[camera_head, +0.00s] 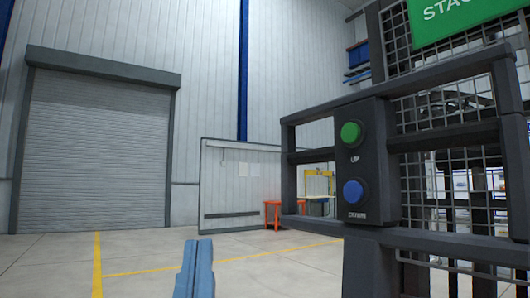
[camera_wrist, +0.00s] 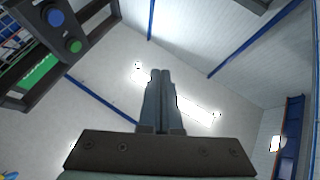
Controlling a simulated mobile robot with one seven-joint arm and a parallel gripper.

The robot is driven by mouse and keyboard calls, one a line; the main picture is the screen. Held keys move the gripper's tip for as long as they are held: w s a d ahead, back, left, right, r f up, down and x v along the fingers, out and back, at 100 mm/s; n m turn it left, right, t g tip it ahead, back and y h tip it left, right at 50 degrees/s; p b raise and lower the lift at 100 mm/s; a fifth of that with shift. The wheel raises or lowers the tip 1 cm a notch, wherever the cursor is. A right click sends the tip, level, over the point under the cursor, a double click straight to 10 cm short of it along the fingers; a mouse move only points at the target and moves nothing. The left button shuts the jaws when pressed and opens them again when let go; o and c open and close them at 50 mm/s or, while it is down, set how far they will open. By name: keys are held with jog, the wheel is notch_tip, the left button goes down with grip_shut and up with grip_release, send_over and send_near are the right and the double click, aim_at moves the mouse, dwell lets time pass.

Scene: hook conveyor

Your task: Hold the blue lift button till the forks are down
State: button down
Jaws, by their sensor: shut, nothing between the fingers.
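The blue button (camera_head: 353,192), marked DOWN, sits on a dark control box (camera_head: 376,160) below a green UP button (camera_head: 350,133). The blue button also shows at the upper left of the wrist view (camera_wrist: 54,17), beside the green one (camera_wrist: 74,46). My gripper (camera_head: 199,244) is at the bottom of the head view, left of and lower than the box, apart from the buttons. In the wrist view its two fingers (camera_wrist: 160,73) are together with nothing between them. I cannot make out the forks in either view.
The control box is mounted on a dark frame (camera_head: 440,68) with wire mesh, under a green sign (camera_head: 460,15). A grey roller shutter (camera_head: 95,145) and an orange table (camera_head: 272,205) stand farther back.

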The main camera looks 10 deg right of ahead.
aim_at(353, 192)
jog(key=w+d+r+n+g+h+p, duration=0.4)
jog(key=d+g+p, duration=0.5)
jog(key=p, duration=2.9)
notch_tip(353, 192, up, 2)
jog(key=shift+w+d+n+g+h, duration=0.2)
jog(key=shift+w+n+g+h, duration=0.2)
jog(key=shift+w, duration=0.15)
jog(key=shift+d, duration=0.1)
jog(key=shift+w+d+p, duration=0.5)
jog(key=shift+d+p, duration=0.15)
jog(key=shift+d, duration=0.7)
jog(key=shift+w+d+p, duration=0.5)
jog(key=shift+d+p, duration=0.1)
jog(key=shift+d, duration=0.75)
jog(key=shift+w+d+p, duration=0.5)
jog(key=shift+d+p, duration=0.15)
jog(key=shift+d, duration=0.7)
jog(key=shift+w+d, duration=0.15)
jog(key=shift+d, duration=0.25)
